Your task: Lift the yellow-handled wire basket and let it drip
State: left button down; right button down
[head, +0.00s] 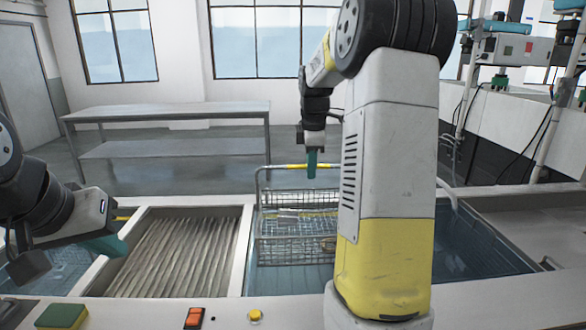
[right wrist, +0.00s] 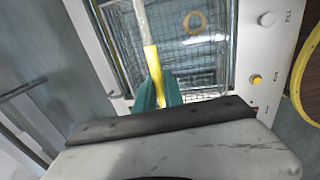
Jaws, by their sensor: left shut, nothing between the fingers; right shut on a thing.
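The wire basket (head: 290,250) has a tall metal handle with a yellow grip (head: 294,166). It hangs or stands upright over the blue liquid of the middle tank (head: 290,281); I cannot tell whether its bottom is under the liquid. My right gripper (head: 312,164) is shut on the yellow grip from above. In the right wrist view the teal fingers (right wrist: 158,92) close around the yellow part of the bar (right wrist: 151,62). A tan ring (right wrist: 195,22) lies in the basket. My left gripper (head: 110,245) is shut and empty, near the ridged drainboard. My right arm hides the basket's right side.
The ridged drainboard (head: 180,250) lies left of the basket, with another tank (head: 55,270) beyond it. A green-yellow sponge (head: 62,316), a red switch (head: 194,318) and a yellow button (head: 255,316) are on the front edge. A metal table (head: 170,108) stands behind.

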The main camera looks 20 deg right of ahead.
jog(key=shift+r, duration=4)
